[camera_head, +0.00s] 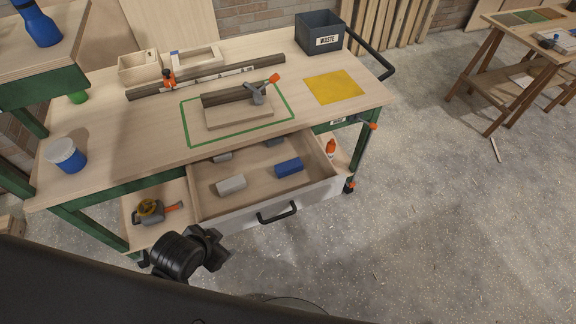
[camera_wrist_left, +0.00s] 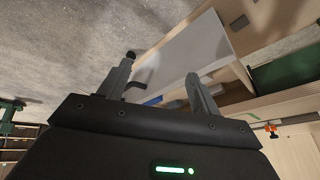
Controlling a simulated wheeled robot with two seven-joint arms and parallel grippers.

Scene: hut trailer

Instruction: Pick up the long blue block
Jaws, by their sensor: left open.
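The long blue block (camera_head: 289,167) lies in the open drawer (camera_head: 256,216) of the workbench, right of its middle. In the left wrist view a small blue piece of it (camera_wrist_left: 153,101) shows between my fingers, beyond the drawer front. My left gripper (camera_head: 218,248) is in front of the drawer, left of its handle (camera_head: 277,212), apart from the block. Its two fingers (camera_wrist_left: 160,80) are spread and empty. My right gripper is not in view.
A light grey block (camera_head: 231,185) lies in the drawer's front left, with other blocks behind, partly under the bench top. The bench top (camera_head: 160,122) overhangs the drawer's back.

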